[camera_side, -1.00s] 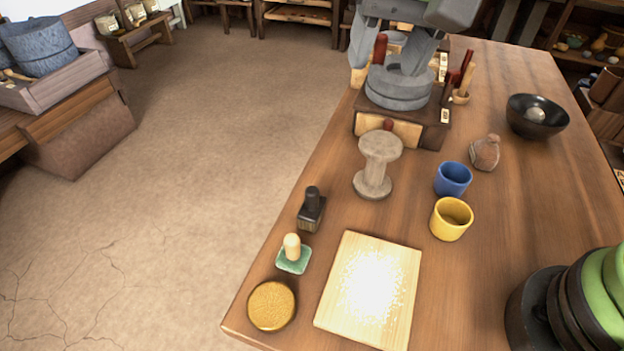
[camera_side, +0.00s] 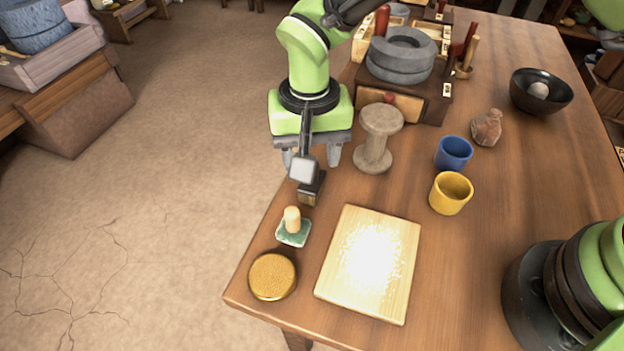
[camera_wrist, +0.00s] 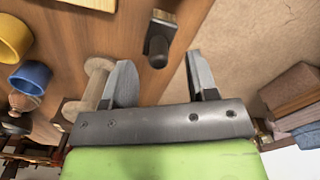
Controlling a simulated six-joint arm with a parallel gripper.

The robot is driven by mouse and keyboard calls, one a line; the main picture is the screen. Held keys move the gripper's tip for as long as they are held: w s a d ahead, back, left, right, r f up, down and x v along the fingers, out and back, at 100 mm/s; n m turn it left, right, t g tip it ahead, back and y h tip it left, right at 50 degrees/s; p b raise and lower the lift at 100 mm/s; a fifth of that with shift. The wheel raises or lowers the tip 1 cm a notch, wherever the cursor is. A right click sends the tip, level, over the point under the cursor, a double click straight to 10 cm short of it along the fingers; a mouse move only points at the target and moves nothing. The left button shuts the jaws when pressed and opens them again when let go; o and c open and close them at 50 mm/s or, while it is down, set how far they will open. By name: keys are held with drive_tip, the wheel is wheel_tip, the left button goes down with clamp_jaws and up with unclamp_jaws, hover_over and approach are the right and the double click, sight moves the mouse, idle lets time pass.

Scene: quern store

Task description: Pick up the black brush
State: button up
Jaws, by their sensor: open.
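The black brush (camera_side: 310,190) stands near the left edge of the wooden table in the side view, its upper part hidden behind a pale block on my wrist. It also shows in the wrist view (camera_wrist: 158,42), top centre, with a dark handle. My gripper (camera_side: 311,162) is above and just behind the brush, its fingers pointing down. In the wrist view my gripper (camera_wrist: 160,68) has its two fingers apart, with the brush lying beyond their tips, in line with the gap. Nothing is between the fingers.
A pale spool-shaped stand (camera_side: 374,155) is close to the right of my gripper. A green-based knob (camera_side: 293,235), a round golden disc (camera_side: 272,276) and a floured board (camera_side: 385,300) lie in front. Blue (camera_side: 453,153) and yellow (camera_side: 451,193) cups stand right. A quern (camera_side: 400,62) is behind.

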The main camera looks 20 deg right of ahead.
sight(309, 194)
wheel_tip(309, 194, down, 4)
drive_tip(key=shift+w+d+r, duration=0.1)
drive_tip(key=shift+d+r, duration=0.05)
clamp_jaws()
drive_tip(key=shift+r, duration=0.1)
